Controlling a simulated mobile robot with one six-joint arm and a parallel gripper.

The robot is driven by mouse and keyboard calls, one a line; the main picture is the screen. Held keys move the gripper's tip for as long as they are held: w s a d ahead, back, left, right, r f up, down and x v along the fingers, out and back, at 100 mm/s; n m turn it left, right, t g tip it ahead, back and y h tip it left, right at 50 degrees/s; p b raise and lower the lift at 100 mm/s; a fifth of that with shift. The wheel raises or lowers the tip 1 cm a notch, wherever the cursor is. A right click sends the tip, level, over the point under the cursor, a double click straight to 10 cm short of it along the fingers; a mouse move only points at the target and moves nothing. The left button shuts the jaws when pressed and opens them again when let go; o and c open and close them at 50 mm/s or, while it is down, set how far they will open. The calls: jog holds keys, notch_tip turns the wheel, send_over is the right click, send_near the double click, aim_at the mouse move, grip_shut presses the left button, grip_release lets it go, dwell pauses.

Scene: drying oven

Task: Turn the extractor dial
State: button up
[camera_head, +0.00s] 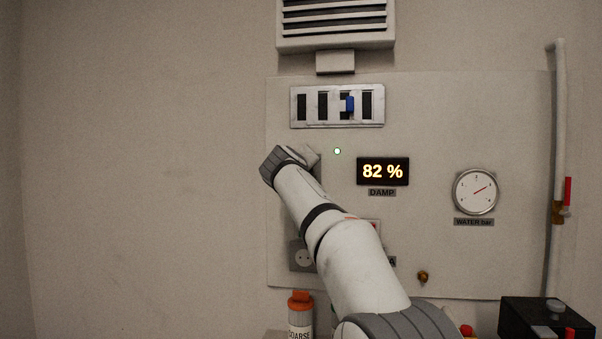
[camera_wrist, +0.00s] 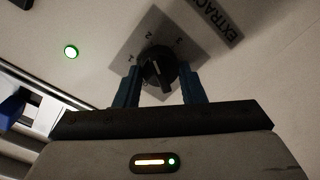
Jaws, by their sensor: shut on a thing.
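The extractor dial (camera_wrist: 157,72) is a round black knob with a pale pointer line, on a grey square plate (camera_wrist: 185,38) with numbers around it. A label starting "EXTRAC" (camera_wrist: 222,18) is beside the plate. My gripper (camera_wrist: 160,86) has its two blue fingers on opposite sides of the knob, shut on it. In the head view my arm and wrist hide the dial and the fingers. A lit green lamp (camera_wrist: 71,52) is left of the dial in the wrist view, and it also shows in the head view (camera_head: 337,151).
An orange-capped bottle (camera_head: 300,302) stands below. The left wall is bare.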

jog(key=shift+f, duration=0.15)
jog(key=o, duration=1)
jog(key=s+a+b, duration=0.1)
jog(key=s+b, duration=0.1)
jog(key=s, duration=0.5)
jog(key=shift+s+r, duration=0.3)
jog(key=shift+s, duration=0.05)
